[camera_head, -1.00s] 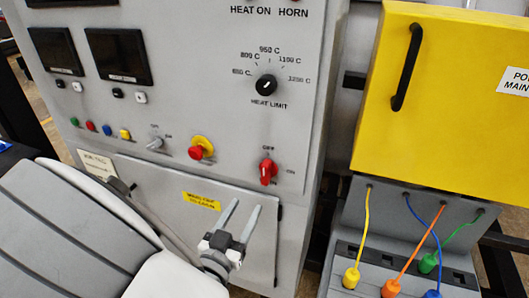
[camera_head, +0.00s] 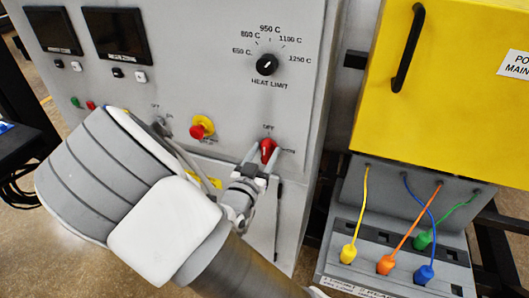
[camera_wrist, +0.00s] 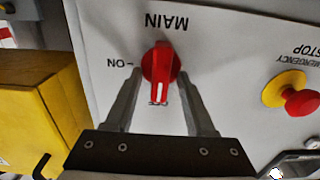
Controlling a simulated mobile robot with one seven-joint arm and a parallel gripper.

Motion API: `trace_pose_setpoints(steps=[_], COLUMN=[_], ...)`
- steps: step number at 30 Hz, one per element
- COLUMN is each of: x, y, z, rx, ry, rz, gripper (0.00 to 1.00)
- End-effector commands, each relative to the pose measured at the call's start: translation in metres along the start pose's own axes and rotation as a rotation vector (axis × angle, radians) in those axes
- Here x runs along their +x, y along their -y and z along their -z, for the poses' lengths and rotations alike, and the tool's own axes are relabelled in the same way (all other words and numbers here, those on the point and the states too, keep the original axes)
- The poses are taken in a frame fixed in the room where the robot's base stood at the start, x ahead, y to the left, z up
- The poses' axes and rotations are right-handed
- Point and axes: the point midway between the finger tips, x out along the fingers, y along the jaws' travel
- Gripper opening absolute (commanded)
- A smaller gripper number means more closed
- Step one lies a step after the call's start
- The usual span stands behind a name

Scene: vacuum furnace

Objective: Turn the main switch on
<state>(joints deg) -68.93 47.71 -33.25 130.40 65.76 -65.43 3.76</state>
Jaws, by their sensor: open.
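The red main switch (camera_head: 267,150) is on the grey panel's lower right. OFF is printed above it and ON to its right. The wrist view shows the panel upside down, with the switch (camera_wrist: 161,66) under the word MAIN and ON at its left. Its handle stands upright, and its white mark points down in that view, the OFF side. My gripper (camera_head: 266,157) is open at the switch. In the wrist view, its fingers (camera_wrist: 161,76) lie on either side of the handle with visible gaps. I cannot tell how deep the fingertips reach.
The red and yellow emergency stop (camera_head: 201,128) is left of the switch; it also shows in the wrist view (camera_wrist: 294,97). The heat limit knob (camera_head: 267,64) is above. A yellow cabinet (camera_head: 450,90) and coloured plugged cables (camera_head: 408,240) stand at the right.

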Motion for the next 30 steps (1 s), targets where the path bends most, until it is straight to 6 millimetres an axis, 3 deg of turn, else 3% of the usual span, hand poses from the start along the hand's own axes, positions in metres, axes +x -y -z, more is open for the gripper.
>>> trace_pose_setpoints(steps=[2,11,23,30], x=[-0.0002,-0.0004,-0.0005,-0.0002], y=[0.0000,0.0000,-0.0004,-0.0012], z=[-0.0001,-0.0001,-0.0018,-0.0050], rx=[0.000,-0.001,0.019,0.129], ry=[0.000,0.000,0.001,0.001], rz=[0.000,0.000,-0.001,-0.001], gripper=[0.53,0.00,0.00,0.00])
